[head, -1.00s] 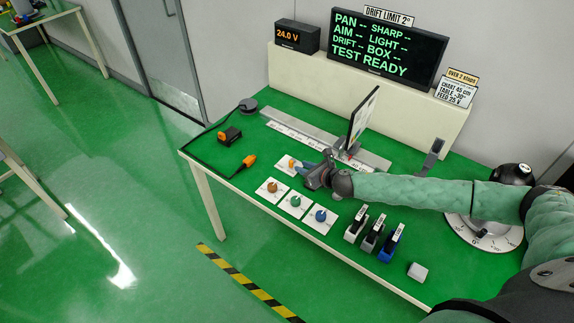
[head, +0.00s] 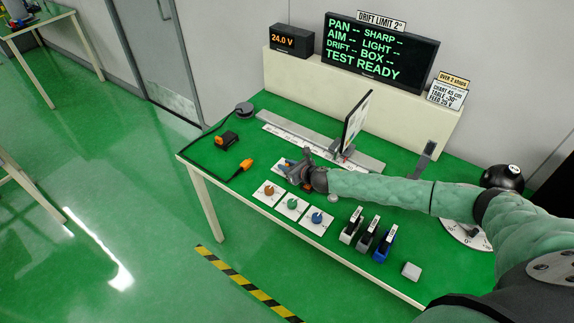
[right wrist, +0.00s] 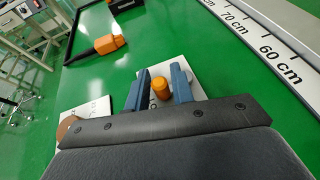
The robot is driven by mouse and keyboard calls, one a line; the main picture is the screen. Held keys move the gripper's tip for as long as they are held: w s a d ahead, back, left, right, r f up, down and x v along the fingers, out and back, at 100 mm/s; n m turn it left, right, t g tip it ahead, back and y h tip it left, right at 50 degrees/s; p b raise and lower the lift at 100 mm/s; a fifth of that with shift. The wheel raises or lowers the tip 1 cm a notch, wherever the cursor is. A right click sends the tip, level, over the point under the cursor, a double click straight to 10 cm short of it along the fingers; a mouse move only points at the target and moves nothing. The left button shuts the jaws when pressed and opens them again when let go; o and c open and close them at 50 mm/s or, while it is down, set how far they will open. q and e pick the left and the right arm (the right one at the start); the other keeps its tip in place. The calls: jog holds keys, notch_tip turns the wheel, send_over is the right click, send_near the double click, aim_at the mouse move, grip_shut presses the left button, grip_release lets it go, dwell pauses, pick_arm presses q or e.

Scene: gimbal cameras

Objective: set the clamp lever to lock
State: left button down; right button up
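A small orange upright piece (right wrist: 161,87) stands on a white plate (right wrist: 158,72) in the right wrist view; I take it to be the clamp lever. The plate's lettering is partly covered and unreadable. My right gripper (right wrist: 161,90) has its two blue fingers apart, one on each side of the orange piece, with narrow gaps visible. In the head view my right gripper (head: 287,168) is low over the table and hides most of this plate. The lever's setting cannot be told. My left gripper is not in view.
Orange, green and blue knobs (head: 291,204) on white plates lie just in front. An orange connector (head: 246,164) on a black cable lies left. A ruled rail (head: 300,136) with an upright panel (head: 356,120) stands behind. Several small upright units (head: 367,235) stand to the right.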

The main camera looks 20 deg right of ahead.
grip_shut()
jog(key=shift+d+r+n+y, duration=0.1)
jog(key=shift+d+n+y, duration=0.05)
jog(key=shift+n+y, duration=0.15)
jog(key=shift+d+n+g+y, duration=0.1)
jog(key=shift+n+g+y, duration=0.2)
jog(key=shift+n+y, duration=0.15)
jog(key=shift+s, duration=0.15)
grip_release()
jog(key=shift+s+d, duration=0.1)
